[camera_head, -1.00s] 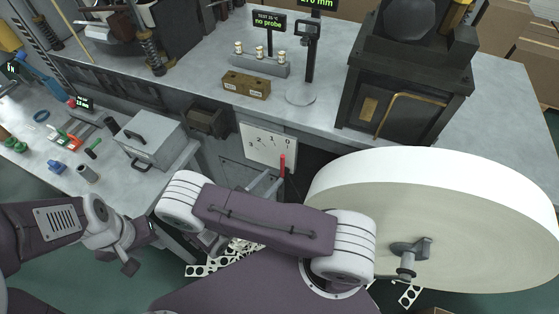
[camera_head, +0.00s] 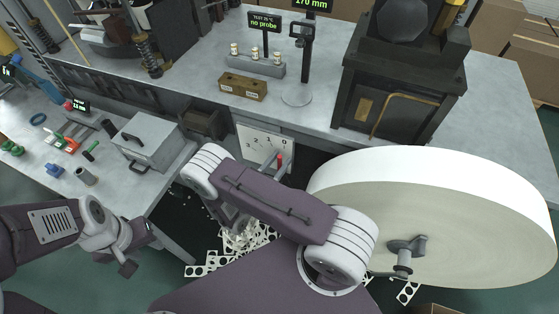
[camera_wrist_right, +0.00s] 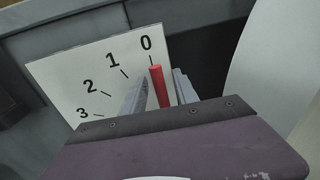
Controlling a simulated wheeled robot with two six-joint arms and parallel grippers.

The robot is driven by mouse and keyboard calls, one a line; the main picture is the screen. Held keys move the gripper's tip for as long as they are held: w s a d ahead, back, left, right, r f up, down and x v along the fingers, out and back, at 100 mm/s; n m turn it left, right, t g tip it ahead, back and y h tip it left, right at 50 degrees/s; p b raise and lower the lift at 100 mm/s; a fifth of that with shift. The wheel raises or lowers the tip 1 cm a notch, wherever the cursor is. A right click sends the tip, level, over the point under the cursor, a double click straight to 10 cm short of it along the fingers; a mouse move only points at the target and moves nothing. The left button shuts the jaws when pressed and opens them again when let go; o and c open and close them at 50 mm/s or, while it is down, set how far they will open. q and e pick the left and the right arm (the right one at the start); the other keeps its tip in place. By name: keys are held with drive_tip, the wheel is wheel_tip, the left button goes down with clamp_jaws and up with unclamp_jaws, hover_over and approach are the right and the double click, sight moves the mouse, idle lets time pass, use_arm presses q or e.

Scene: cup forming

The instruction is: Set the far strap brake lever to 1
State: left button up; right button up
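The strap brake lever (camera_head: 280,160) is a red upright handle in front of a white scale plate (camera_head: 250,138) marked 0 to 3. In the right wrist view the red lever (camera_wrist_right: 160,86) stands beside the 0 mark on the scale plate (camera_wrist_right: 75,75). My right gripper (camera_wrist_right: 160,92) has its two grey fingers apart, one on each side of the lever. I cannot tell whether they touch it. In the head view my right arm hides the lever's lower part. My left gripper (camera_head: 137,253) hangs empty at the lower left, far from the lever.
A large white wheel (camera_head: 440,165) stands close to the right of the lever. The grey bench top (camera_head: 315,85) lies behind the scale. A grey box (camera_head: 150,140) stands on the left bench.

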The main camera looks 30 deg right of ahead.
clamp_jaws()
idle(1.3)
